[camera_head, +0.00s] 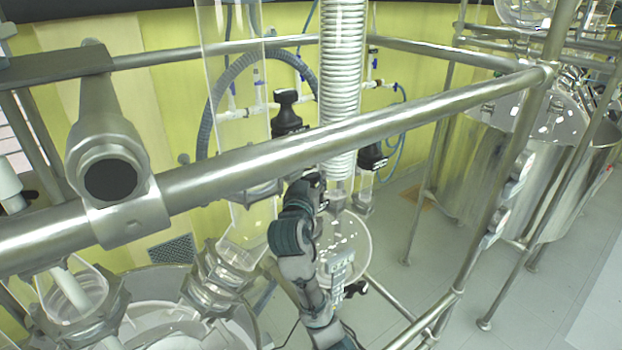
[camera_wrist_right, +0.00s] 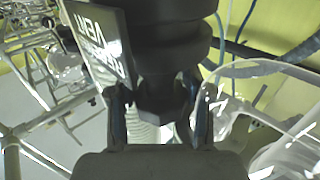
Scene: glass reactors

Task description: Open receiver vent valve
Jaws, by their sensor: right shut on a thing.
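The receiver vent valve (camera_wrist_right: 168,30) is a large black ridged body with a narrower black part below it in the right wrist view. A dark label plate (camera_wrist_right: 100,45) beside it carries white lettering, with "VENT" readable. My right gripper (camera_wrist_right: 162,105) has a finger on each side of the narrower black part and is shut on it. In the head view my right arm rises from the bottom centre, and its dark wrist hides much of the grip. My left gripper is not in view.
Other black valves (camera_head: 288,112) and (camera_head: 372,158) sit nearby. A glass vessel (camera_head: 350,240) is right of my arm.

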